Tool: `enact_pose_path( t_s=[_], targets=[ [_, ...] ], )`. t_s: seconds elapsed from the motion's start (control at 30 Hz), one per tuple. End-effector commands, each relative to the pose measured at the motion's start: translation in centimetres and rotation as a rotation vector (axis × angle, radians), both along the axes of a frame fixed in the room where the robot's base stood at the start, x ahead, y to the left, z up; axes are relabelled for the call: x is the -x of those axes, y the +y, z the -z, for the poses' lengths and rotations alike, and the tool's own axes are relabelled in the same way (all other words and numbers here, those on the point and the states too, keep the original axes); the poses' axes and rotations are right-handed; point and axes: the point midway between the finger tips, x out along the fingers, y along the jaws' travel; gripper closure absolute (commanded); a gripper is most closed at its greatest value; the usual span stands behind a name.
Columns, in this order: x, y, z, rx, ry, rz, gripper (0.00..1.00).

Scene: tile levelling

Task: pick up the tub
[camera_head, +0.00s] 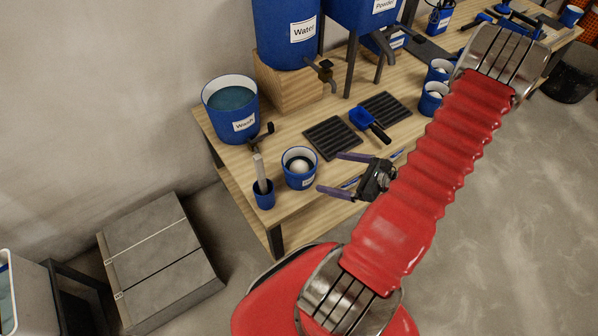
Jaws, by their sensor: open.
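A blue tub (300,180) with a white inside and a pale round thing in it stands upright near the front left edge of the wooden bench. Two similar blue tubs, one (429,105) nearer and one (436,77) behind it, stand farther right, partly hidden by my arm. The task does not say which tub is meant. My gripper (330,172) is open and empty, its two dark fingers pointing left towards the left tub. The fingertips appear just right of that tub, with a gap in the picture; their height relative to it is unclear.
A small blue cup (264,200) with an upright tool stands left of the tub. A Wash bucket (232,135) with a tap is behind. Grey slabs (160,250) are stacked on the floor.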

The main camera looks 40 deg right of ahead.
Motion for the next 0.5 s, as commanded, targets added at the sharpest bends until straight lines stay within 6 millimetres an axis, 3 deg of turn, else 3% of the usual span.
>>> enact_pose_path(
  t_s=[0.33, 0.5],
  targets=[
    [-0.1, 0.0, 0.0, 0.000, 0.000, 0.000, 0.00],
    [-1.2, 0.6, 0.5, -0.001, -0.001, -0.003, 0.00]
  ],
)
